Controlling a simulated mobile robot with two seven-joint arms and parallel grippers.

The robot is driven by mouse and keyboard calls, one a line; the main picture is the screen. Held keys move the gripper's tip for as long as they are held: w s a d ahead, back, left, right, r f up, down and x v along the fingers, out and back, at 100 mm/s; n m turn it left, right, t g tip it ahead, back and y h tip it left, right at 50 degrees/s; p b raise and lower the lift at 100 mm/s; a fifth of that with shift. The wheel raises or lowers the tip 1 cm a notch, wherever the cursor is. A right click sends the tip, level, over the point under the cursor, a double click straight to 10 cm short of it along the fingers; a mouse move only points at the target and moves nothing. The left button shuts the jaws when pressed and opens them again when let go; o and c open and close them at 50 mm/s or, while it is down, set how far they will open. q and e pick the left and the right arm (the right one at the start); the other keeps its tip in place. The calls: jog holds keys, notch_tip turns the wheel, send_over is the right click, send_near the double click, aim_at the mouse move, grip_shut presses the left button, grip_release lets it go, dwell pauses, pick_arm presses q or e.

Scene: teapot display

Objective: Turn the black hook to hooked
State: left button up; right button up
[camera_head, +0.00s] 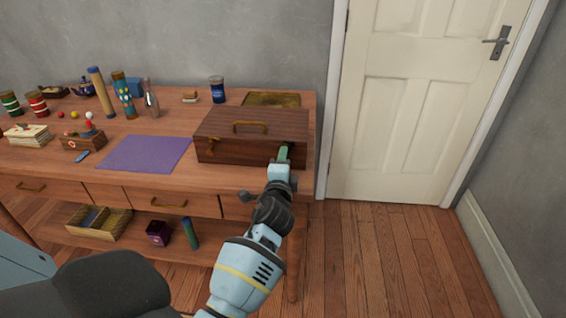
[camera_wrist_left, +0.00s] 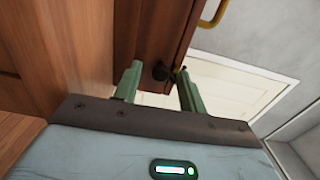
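A dark wooden case (camera_head: 235,151) with a brass handle on its lid stands on the right of the wooden table. My left gripper (camera_head: 284,151) is at the right part of the case's front. In the left wrist view, its green fingers (camera_wrist_left: 159,90) are apart, on either side of a small black hook (camera_wrist_left: 161,72) on the case (camera_wrist_left: 147,35). I cannot tell if the fingers touch the hook. In the head view the hook is hidden by the gripper. My right gripper is not in view.
A purple mat (camera_head: 145,153) lies left of the case. A blue jar (camera_head: 217,90) and a brass-coloured tray (camera_head: 271,99) are behind it. Bottles, tubes and small items stand further left on the table. A white door (camera_head: 400,150) is to the right, with clear floor before it.

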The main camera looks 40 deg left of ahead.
pick_arm(q)
jog(key=shift+s+d, duration=0.25)
jog(key=shift+s, duration=0.2)
jog(key=v, duration=0.6)
jog(key=shift+s+d, duration=0.2)
jog(key=shift+s, duration=0.15)
